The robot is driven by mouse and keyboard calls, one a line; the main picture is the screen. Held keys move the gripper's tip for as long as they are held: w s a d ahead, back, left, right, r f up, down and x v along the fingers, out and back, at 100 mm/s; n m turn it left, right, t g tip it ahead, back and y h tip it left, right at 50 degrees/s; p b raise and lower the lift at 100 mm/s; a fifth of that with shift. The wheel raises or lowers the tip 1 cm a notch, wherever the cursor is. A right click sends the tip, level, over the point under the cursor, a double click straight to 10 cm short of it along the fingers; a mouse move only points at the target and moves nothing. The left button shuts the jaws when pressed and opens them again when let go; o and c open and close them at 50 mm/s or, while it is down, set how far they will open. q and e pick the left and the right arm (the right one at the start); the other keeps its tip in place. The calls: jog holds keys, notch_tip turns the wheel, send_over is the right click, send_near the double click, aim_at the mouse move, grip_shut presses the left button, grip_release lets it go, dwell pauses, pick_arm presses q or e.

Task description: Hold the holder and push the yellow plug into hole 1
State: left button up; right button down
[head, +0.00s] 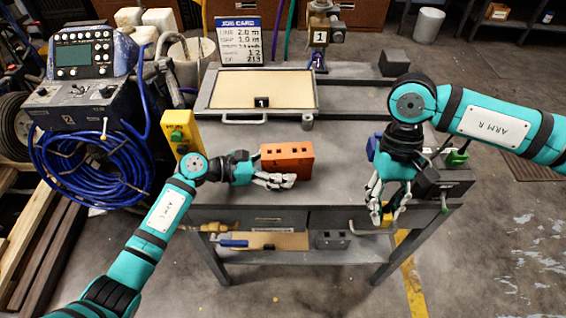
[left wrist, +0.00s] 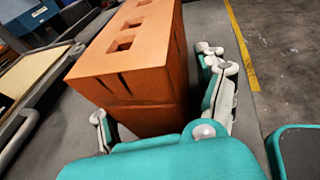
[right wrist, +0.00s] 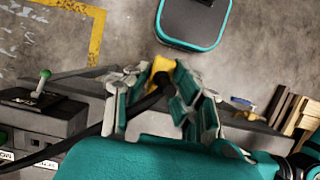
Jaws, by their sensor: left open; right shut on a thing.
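The holder is an orange block (head: 287,158) standing on the grey bench, with square holes in its top. My left gripper (head: 274,181) is open at its front side. In the left wrist view the orange block (left wrist: 128,62) stands between the two spread fingers (left wrist: 160,118), and several holes show on its top. No hole number is readable. My right gripper (head: 388,212) is shut on the yellow plug (head: 386,219) at the bench's front right, well apart from the block. In the right wrist view the yellow plug (right wrist: 161,66) sits between the fingertips, with a black cable from it.
A dark box (head: 443,178) with a green lever stands at the bench's right end. A yellow box (head: 180,131) stands left of the holder. A framed tray (head: 262,92) lies behind. Bare bench top (head: 336,165) separates the holder from my right gripper.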

pick_arm(q)
jog(key=c, duration=0.9)
jog(key=shift+a, duration=0.1)
pick_arm(e)
jog(key=w+a+r+m+t+y, duration=0.15)
jog(key=w+a+r+m, duration=0.25)
jog(key=w+a+m, duration=0.45)
jog(key=w+a+r+m+t+y, duration=0.15)
jog(key=w+a+r+m, duration=0.35)
jog(key=w+a, duration=0.55)
jog(key=shift+m+y, duration=0.4)
jog(key=shift+m, duration=0.25)
jog(key=shift+s+d+x, duration=0.1)
jog(key=shift+x, duration=1.1)
jog(key=shift+s+d+x, duration=0.1)
jog(key=shift+s+x, duration=0.05)
jog(key=shift+x, duration=1.05)
jog(key=shift+s+d+x, duration=0.1)
jog(key=shift+x, duration=1.1)
